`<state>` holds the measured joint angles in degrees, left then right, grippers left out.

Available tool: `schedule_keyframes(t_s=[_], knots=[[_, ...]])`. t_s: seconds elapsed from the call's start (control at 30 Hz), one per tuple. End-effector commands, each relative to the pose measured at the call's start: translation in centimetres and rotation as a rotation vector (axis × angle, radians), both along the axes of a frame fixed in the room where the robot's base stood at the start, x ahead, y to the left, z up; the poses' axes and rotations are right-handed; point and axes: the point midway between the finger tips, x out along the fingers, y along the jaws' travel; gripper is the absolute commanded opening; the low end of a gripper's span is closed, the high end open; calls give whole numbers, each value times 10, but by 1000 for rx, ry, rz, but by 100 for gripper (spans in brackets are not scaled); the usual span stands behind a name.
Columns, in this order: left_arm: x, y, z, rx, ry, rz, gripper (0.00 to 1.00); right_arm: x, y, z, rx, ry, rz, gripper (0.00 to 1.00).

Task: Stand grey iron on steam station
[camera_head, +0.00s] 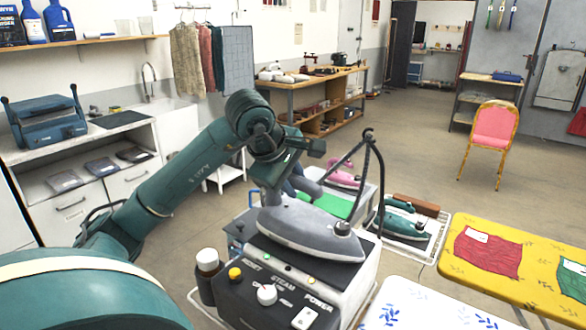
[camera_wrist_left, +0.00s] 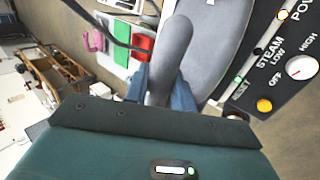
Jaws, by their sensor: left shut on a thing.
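The grey iron (camera_head: 312,230) is over the top of the steam station (camera_head: 300,280), its soleplate down and its tip toward the right. From the head view I cannot tell whether it rests on the station or hangs just above it. My left gripper (camera_head: 295,185) is shut on the iron's handle, reaching in from the left and behind. In the left wrist view the grey handle (camera_wrist_left: 172,55) lies between the blue fingers (camera_wrist_left: 160,88), with the station's panel (camera_wrist_left: 285,60) at the right. My right gripper is not in view.
A teal iron (camera_head: 402,222) and a pink iron (camera_head: 343,175) stand behind the station. A dark cord stand (camera_head: 372,160) rises next to it. A white patterned board (camera_head: 425,308) and a yellow board (camera_head: 535,260) are at the right. A brown bottle (camera_head: 208,262) is at the station's left side.

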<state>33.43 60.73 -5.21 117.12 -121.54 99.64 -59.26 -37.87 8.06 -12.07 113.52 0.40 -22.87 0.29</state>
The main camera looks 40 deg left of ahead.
Motion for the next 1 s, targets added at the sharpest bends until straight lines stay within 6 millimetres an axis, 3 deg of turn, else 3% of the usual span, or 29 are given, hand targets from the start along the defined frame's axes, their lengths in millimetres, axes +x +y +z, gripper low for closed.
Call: schedule_keyframes(t_s=[0.47, 0.5, 0.77, 1.0], knots=[[1, 1, -6, 1, -11, 1, 0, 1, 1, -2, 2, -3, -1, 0], [0, 0, -9, 1, -2, 1, 26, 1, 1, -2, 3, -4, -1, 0], [0, 0, -8, 0, -2, 0, 47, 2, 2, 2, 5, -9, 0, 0], [0, 0, -7, 0, -2, 0, 47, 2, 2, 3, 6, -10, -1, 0]])
